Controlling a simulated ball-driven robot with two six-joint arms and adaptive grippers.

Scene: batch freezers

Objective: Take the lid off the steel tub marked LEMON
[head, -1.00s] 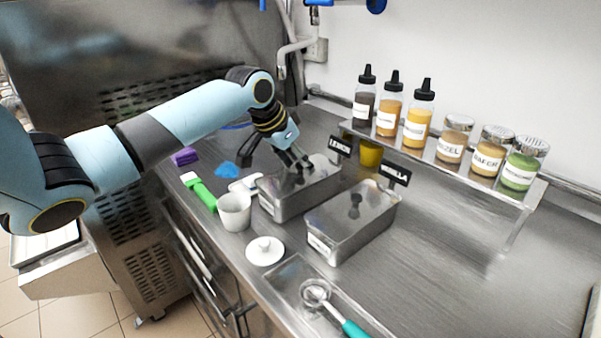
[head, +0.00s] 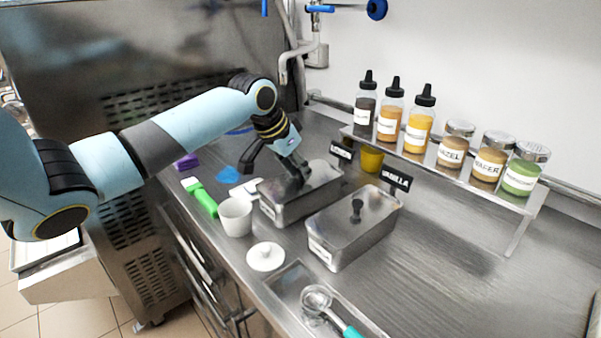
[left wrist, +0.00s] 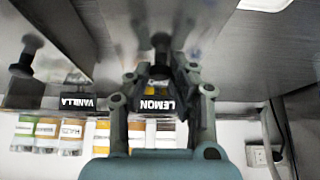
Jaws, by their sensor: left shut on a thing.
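The steel LEMON tub (head: 300,207) stands on the counter behind the white cup, with the black LEMON sign (head: 341,151) at its far end. Its steel lid (head: 322,175) lies on top; I see no clear gap under it. My left gripper (head: 301,178) points down at the lid's middle and is shut on the black lid knob. In the left wrist view the knob (left wrist: 161,44) shows between the fingertips (left wrist: 160,76), and the LEMON sign shows upside down behind. The fingers mostly hide the knob in the head view. My right gripper is not in view.
The lidded VANILLA tub (head: 350,240) stands close on the right. A shelf (head: 470,182) with bottles and jars is behind. The counter's right part is clear.

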